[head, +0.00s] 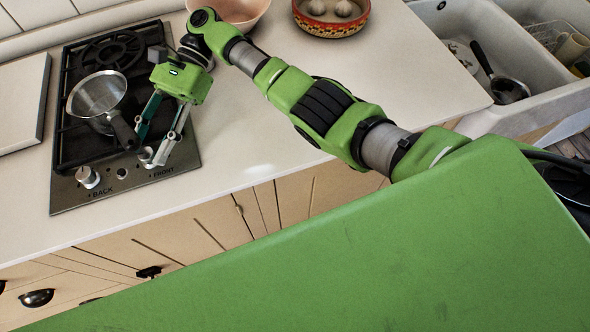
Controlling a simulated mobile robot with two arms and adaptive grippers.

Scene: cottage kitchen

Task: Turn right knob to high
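The cooktop (61,196) has a metal control strip along its front with two silver knobs. The left knob (88,177) is by the word BACK. The right knob (145,154) is by the word FRONT. My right gripper (151,153) points down at the right knob. Its fingers are apart, one on either side of the knob or just above it. I cannot tell whether they touch it. The right finger partly covers the knob, and its setting cannot be read. My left gripper is not in view.
A pan (97,95) sits on the cooktop, its dark handle close to my left finger. A pink bowl (243,12) and a patterned red bowl (331,20) stand behind my arm. A sink (462,62) is at the right. The counter right of the cooktop is clear.

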